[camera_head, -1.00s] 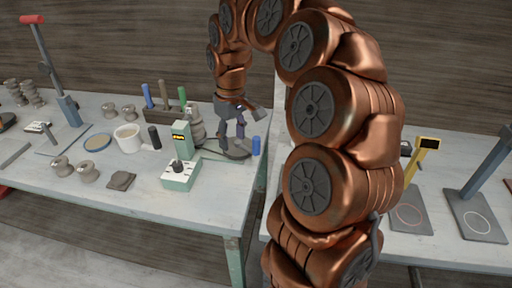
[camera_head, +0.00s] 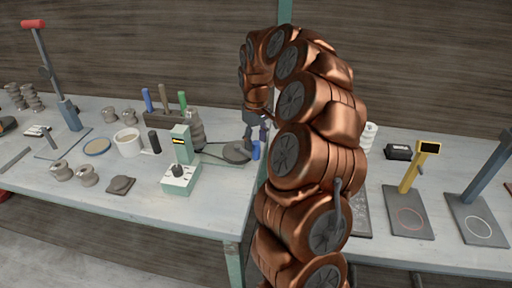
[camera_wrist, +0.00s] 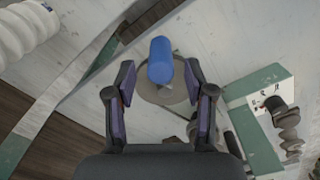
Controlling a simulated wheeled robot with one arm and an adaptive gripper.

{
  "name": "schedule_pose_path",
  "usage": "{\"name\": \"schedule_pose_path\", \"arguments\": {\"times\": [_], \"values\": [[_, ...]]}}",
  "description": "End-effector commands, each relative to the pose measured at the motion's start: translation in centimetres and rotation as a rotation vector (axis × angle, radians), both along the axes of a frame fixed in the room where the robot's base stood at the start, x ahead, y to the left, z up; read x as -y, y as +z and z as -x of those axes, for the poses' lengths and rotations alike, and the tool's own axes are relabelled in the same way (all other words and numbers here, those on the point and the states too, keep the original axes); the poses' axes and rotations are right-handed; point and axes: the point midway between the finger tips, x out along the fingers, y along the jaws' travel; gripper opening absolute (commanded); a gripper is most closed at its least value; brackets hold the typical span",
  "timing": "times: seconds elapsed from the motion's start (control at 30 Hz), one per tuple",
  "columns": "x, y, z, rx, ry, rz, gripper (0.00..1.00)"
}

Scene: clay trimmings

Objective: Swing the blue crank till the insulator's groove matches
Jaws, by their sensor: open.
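The blue crank handle (camera_wrist: 160,60) is an upright cylinder at the rim of a grey disc (camera_wrist: 176,92). In the wrist view it shows between the tips of my gripper (camera_wrist: 160,72). The fingers are spread, with a gap on both sides. In the head view the handle (camera_head: 255,150) stands at the right of the disc (camera_head: 236,152), and my gripper (camera_head: 264,133) is close to it, partly hidden by my arm. A grey ribbed insulator (camera_head: 197,131) stands behind the green-and-white box (camera_head: 180,172). I cannot make out how its groove lies.
A gap separates the left table (camera_head: 215,222) from the right one. A yellow stand (camera_head: 412,172) and a white ribbed insulator (camera_head: 369,137) are on the right table. A mug (camera_head: 127,141), a tool block (camera_head: 168,118) and loose grey insulators (camera_head: 74,173) are on the left one.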

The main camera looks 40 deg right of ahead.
Motion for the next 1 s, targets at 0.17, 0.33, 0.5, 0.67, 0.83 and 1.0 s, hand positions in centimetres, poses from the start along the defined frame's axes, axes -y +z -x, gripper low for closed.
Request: {"name": "schedule_pose_path", "arguments": {"times": [0.17, 0.33, 0.5, 0.67, 0.83, 1.0], "values": [[-0.1, -2.4, 0.1, -0.006, 0.001, -0.003, 0.54], [0.0, -3.6, 0.0, -0.001, 0.001, 0.000, 0.54], [0.0, -3.7, 0.0, 0.001, 0.000, 0.000, 0.54], [0.0, -3.7, 0.0, 0.001, 0.000, 0.000, 0.43], [-0.1, -3.7, 0.0, 0.000, 0.000, 0.000, 0.25], [-0.1, -3.7, 0.0, 0.000, 0.000, 0.000, 0.08]]}}
